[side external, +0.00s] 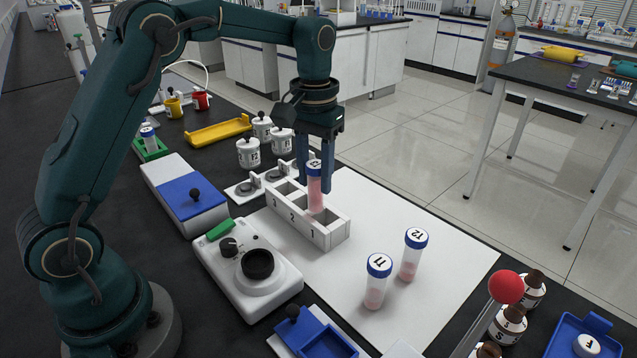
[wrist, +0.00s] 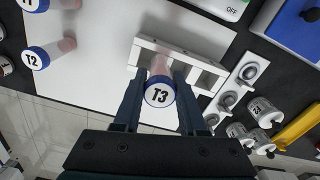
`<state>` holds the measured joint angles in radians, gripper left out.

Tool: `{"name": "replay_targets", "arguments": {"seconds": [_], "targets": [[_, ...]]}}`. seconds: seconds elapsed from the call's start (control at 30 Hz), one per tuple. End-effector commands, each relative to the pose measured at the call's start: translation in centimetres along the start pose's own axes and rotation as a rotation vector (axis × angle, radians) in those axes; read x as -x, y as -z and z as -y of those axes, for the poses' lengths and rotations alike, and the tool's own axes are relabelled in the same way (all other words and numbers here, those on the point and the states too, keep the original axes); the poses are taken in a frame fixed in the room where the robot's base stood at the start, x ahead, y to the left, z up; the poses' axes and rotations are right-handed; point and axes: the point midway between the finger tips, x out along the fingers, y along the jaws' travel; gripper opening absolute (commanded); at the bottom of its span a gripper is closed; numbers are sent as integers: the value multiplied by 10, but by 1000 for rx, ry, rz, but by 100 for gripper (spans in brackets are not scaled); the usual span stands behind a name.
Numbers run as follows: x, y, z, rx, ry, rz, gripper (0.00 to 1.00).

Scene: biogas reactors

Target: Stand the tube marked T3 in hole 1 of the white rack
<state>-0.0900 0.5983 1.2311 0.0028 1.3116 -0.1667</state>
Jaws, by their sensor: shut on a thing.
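The T3 tube, a clear tube with pink contents and a blue-rimmed white cap (side external: 315,166), is upright in my gripper (side external: 320,180). The cap marked T3 (wrist: 159,92) sits between my two fingers in the wrist view (wrist: 158,112). The white rack (side external: 305,235) is below, numbered 3, 2, 1 from left to right in the side view; it also shows in the wrist view (wrist: 140,52).
Tubes T1 (side external: 377,282) and T2 (side external: 413,255) stand on the white mat (side external: 440,283) right of the rack. A white device with a black cup (side external: 257,263) stands in front of the rack. Lidded white jars (side external: 248,153) stand behind it. The mat's right side is clear.

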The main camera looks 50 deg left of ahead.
Motion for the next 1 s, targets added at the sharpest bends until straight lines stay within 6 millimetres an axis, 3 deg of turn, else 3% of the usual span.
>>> {"name": "replay_targets", "arguments": {"seconds": [0.13, 0.27, 0.5, 0.93, 0.97, 1.0], "targets": [[-10, 4, -16, -2, 0, 0, 0], [-18, 4, -19, 1, 0, 2, 0], [-49, 4, -18, 1, 0, 2, 0], [-55, 4, -18, 1, 0, 0, 0], [-54, 4, -18, 1, 0, 0, 52], [-54, 4, -18, 1, 0, 0, 68]]}}
